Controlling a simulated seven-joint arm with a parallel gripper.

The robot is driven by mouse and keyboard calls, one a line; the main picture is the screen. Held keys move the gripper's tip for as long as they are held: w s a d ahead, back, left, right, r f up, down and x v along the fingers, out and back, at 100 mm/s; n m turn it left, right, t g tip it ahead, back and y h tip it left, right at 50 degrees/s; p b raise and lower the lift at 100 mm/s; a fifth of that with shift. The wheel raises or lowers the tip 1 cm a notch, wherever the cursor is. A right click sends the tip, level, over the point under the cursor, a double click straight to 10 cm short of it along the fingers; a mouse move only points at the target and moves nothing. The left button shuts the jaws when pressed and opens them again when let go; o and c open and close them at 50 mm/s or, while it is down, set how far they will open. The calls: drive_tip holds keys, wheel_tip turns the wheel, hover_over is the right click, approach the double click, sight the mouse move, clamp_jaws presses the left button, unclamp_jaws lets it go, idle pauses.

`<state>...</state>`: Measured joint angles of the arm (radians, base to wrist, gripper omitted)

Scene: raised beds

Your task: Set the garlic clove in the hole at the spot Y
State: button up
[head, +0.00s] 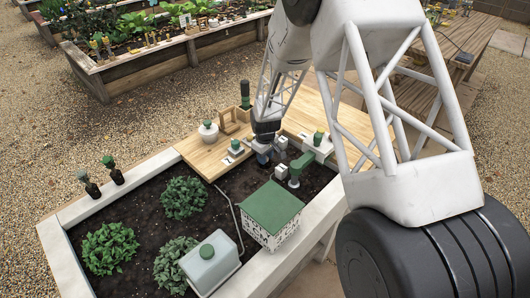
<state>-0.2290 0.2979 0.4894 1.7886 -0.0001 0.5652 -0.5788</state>
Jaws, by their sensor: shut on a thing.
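My gripper (263,158) points down, low over the dark soil (236,183) of the near raised bed, just in front of the wooden boards. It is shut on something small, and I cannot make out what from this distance. I cannot pick out the garlic clove or any hole in the soil. Small white blocks (281,170) stand close to the right of my gripper. I can read no letter on them, so I cannot tell which spot is Y.
A green-roofed white house (271,214) and a green pipe-like piece (300,165) stand near my gripper. A white box with a green knob (209,262) is at the front. Leafy plants (183,197) fill the left. Wooden boards (207,158) carry a lidded white pot (208,132).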

drive_tip(key=shift+f, duration=1)
drive_tip(key=o, duration=0.8)
drive_tip(key=shift+r, duration=0.1)
drive_tip(key=shift+r, duration=5.9)
